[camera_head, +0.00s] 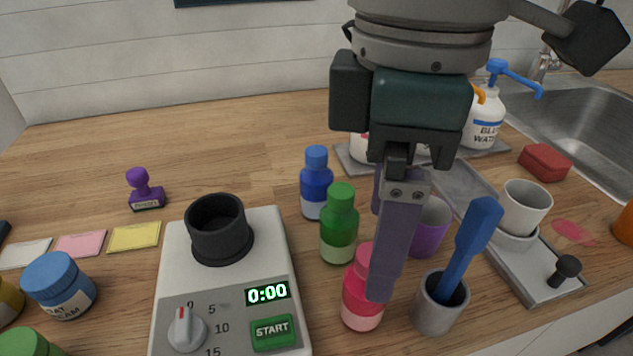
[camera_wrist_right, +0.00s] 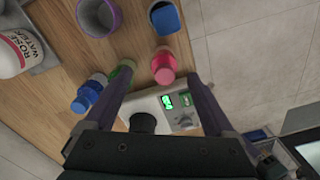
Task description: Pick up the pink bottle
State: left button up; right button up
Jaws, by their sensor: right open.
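The pink bottle (camera_head: 359,300) stands upright on the wooden counter, to the right of the timer machine. My right gripper (camera_head: 378,255) is above and beside it, and one finger hides part of its right side. In the right wrist view, the pink bottle (camera_wrist_right: 164,66) appears between the tips of my open right gripper (camera_wrist_right: 160,76), slightly beyond them. No contact can be made out. My left gripper is not in view.
A green bottle (camera_head: 339,228) and a blue bottle (camera_head: 316,186) stand close behind. A grey cup (camera_head: 436,312) with a blue tool and a purple cup (camera_head: 430,232) crowd the right. The timer machine (camera_head: 240,310) is at the left. The back-left counter is clear.

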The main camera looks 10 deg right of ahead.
jog(key=f, duration=0.5)
jog(key=shift+s+a+f+b, duration=0.25)
jog(key=shift+s+a+b, duration=0.05)
jog(key=shift+s+a, duration=0.05)
jog(key=shift+f, duration=0.5)
jog(key=shift+w, duration=0.1)
grip_shut()
